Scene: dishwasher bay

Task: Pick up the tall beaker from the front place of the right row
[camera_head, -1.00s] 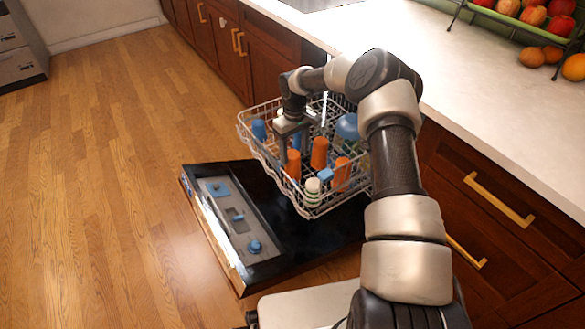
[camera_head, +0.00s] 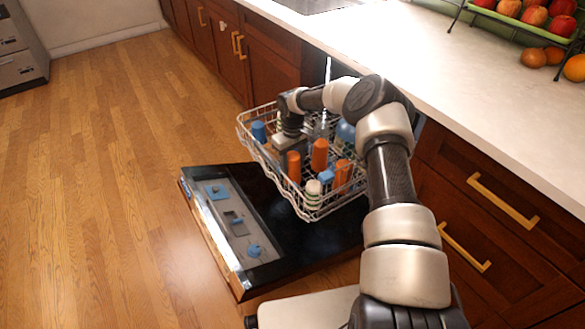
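The white wire dishwasher rack (camera_head: 262,158) holds several upright vessels. Three are orange: one at the left (camera_head: 293,166), a taller-looking one in the middle (camera_head: 319,155) and one at the right (camera_head: 342,173). A white and green striped one (camera_head: 313,194) stands at the near corner. I cannot tell for certain which is the tall beaker. My gripper (camera_head: 290,150) is down inside the rack, just behind and above the left orange vessel. Its fingertips are largely hidden by the vessels, so their opening and any contact do not show clearly.
A blue cup (camera_head: 259,131) stands at the rack's left, and a blue rounded item (camera_head: 346,130) is partly behind my arm. A small blue piece (camera_head: 326,177) lies between vessels. The open dishwasher door (camera_head: 225,225) is below. The countertop (camera_head: 470,80) runs along the right.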

